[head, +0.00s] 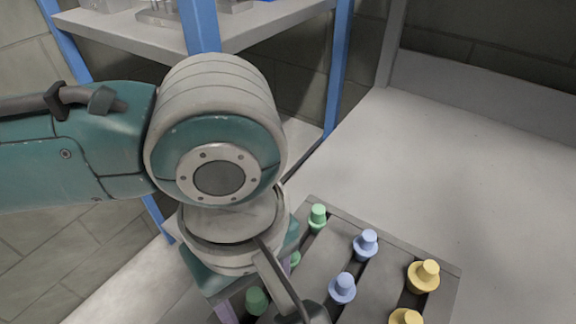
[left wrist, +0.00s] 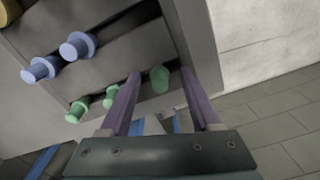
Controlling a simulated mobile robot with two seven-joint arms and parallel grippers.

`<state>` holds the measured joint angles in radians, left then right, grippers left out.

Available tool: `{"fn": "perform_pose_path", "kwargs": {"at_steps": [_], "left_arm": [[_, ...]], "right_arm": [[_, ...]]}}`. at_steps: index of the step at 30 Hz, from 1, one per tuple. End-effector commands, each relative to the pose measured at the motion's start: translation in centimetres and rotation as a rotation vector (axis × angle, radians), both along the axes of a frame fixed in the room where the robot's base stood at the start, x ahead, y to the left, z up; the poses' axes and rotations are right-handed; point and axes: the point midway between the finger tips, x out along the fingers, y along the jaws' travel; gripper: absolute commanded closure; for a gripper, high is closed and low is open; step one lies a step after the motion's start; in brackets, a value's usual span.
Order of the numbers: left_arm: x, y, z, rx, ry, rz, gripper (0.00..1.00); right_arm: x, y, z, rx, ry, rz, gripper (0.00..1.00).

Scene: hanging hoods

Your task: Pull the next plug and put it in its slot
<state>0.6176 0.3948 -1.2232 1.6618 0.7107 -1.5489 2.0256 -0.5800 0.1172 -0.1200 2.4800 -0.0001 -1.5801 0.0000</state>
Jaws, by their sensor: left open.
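My left gripper (left wrist: 165,84) is open, its two purple fingers spread. In the left wrist view a green plug (left wrist: 159,78) shows between the fingertips; I cannot tell whether they touch it. Two more green plugs, one by the left finger (left wrist: 110,98) and one farther left (left wrist: 77,110), stand in the same row. The grey rack (head: 388,272) holds the plugs in dark grooves. In the head view green plugs (head: 317,217) are at its left, blue plugs (head: 365,244) in the middle and yellow plugs (head: 424,275) at the right. My left wrist hides part of the green row.
The rack stands on a pale worktop (head: 480,180), which is clear behind and to the right of it. A shelf unit with blue posts (head: 338,65) and a grey shelf (head: 275,25) stands at the back left, close behind my left arm.

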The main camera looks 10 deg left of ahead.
Motion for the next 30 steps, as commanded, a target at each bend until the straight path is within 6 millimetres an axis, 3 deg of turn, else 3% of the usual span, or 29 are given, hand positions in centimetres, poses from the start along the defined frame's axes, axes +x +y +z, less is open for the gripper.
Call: {"fn": "perform_pose_path", "kwargs": {"at_steps": [8, 21, 26, 30], "left_arm": [[0.0, 0.0, 0.4, -0.001, -0.001, 0.000, 0.37], [0.1, -0.1, 8.4, -0.002, -0.002, 0.000, 0.37], [-0.1, -0.3, 9.8, -0.009, 0.000, -0.012, 0.37], [-1.2, -1.9, 10.3, -0.098, -0.018, -0.150, 0.37]], "right_arm": [[0.0, 0.0, 0.2, 0.000, 0.000, 0.000, 0.00], [0.0, 0.0, 2.3, -0.001, 0.000, 0.001, 0.00], [0.0, -0.1, 2.6, -0.003, 0.000, 0.002, 0.00], [0.0, -0.1, 3.2, -0.004, -0.001, 0.003, 0.00]]}}
